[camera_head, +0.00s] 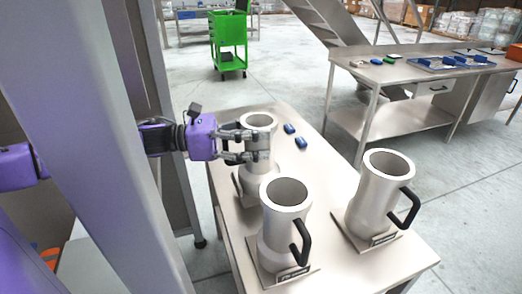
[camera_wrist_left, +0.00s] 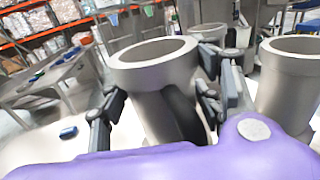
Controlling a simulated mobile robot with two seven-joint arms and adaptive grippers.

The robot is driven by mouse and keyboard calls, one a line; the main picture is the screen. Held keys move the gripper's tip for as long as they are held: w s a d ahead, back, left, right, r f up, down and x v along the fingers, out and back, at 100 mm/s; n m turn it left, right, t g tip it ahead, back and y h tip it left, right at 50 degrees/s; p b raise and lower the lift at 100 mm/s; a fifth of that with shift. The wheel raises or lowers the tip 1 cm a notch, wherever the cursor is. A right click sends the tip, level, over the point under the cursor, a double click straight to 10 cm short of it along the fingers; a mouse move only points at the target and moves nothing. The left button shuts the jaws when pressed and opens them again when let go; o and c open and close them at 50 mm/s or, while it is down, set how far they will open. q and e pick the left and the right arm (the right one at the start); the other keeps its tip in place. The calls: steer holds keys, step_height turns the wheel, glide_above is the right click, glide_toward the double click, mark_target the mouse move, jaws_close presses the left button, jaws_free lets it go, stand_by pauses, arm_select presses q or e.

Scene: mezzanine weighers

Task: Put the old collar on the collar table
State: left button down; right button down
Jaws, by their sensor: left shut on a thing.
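Three grey metal collars with black handles stand on a steel table (camera_head: 325,185): a far collar (camera_head: 259,121), a near collar (camera_head: 275,243) and a right collar (camera_head: 375,190). I cannot tell by look which is the old one. My left gripper (camera_head: 256,145) reaches in from the left, shut on the far collar, its fingers across the collar's side. The left wrist view shows this collar's rim (camera_wrist_left: 150,52) and black handle (camera_wrist_left: 186,115) between the fingers. The collar looks upright; whether it is lifted is unclear. My right gripper is out of view.
Small blue blocks (camera_head: 289,128) lie behind the held collar. Labelled plates (camera_head: 294,275) lie under the collars. A longer steel bench (camera_head: 420,75) with small blue items stands at the back right. A green cart (camera_head: 229,40) stands behind, with open floor between.

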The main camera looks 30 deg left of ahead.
arm_select(q)
steer(key=shift+w+d+f, duration=0.1)
steer(key=shift+w+f, duration=0.15)
steer(key=shift+w, duration=0.05)
steer(key=shift+f, duration=1.55)
steer(key=shift+f, duration=0.1)
steer(key=c, duration=0.6)
jaws_free()
steer(key=shift+f, duration=0.1)
steer(key=shift+o, duration=0.2)
steer(key=v, duration=1.2)
